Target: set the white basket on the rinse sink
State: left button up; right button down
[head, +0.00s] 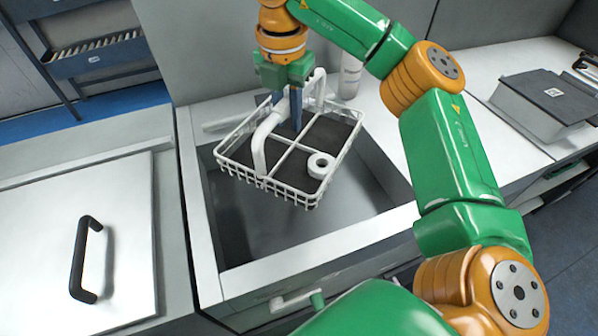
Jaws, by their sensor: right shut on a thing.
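The white basket (238,164) is a wire tray with a tall handle and dividers, tilted in the head view. It hangs over the open rinse sink (236,222), a deep grey basin with a pale rim. A small white ring-shaped item (321,165) is in its right compartment. My right gripper (296,112) reaches down from the top and is shut on the basket's handle. Its fingertips are partly hidden behind the handle. The basket looks above the basin, but its exact height is hard to tell. My left gripper is not in view.
A white lid (125,215) with a black handle covers the counter at the left. A grey box (545,103) sits on the right counter. A white bottle (350,75) stands behind the sink. A dark rack (100,58) is at the upper left.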

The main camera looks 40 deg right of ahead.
aim_at(295, 164)
jog(key=shift+s+d+r+n, duration=0.1)
jog(key=shift+d+r+n, duration=0.15)
jog(key=shift+d, duration=0.2)
jog(key=shift+n, duration=0.25)
notch_tip(295, 164, down, 6)
jog(key=b, duration=0.2)
jog(key=shift+s+f+b, duration=0.1)
jog(key=shift+f+b, duration=0.15)
jog(key=shift+b, duration=0.15)
notch_tip(295, 164, down, 7)
jog(key=shift+d+f+p, duration=0.1)
jog(key=shift+f+p, duration=0.05)
jog(key=shift+p, duration=0.4)
notch_tip(295, 164, down, 4)
jog(key=shift+f, duration=0.2)
jog(key=shift+f, duration=0.2)
jog(key=c, duration=0.8)
grip_release()
jog(key=shift+r, duration=0.1)
jog(key=shift+o, duration=0.2)
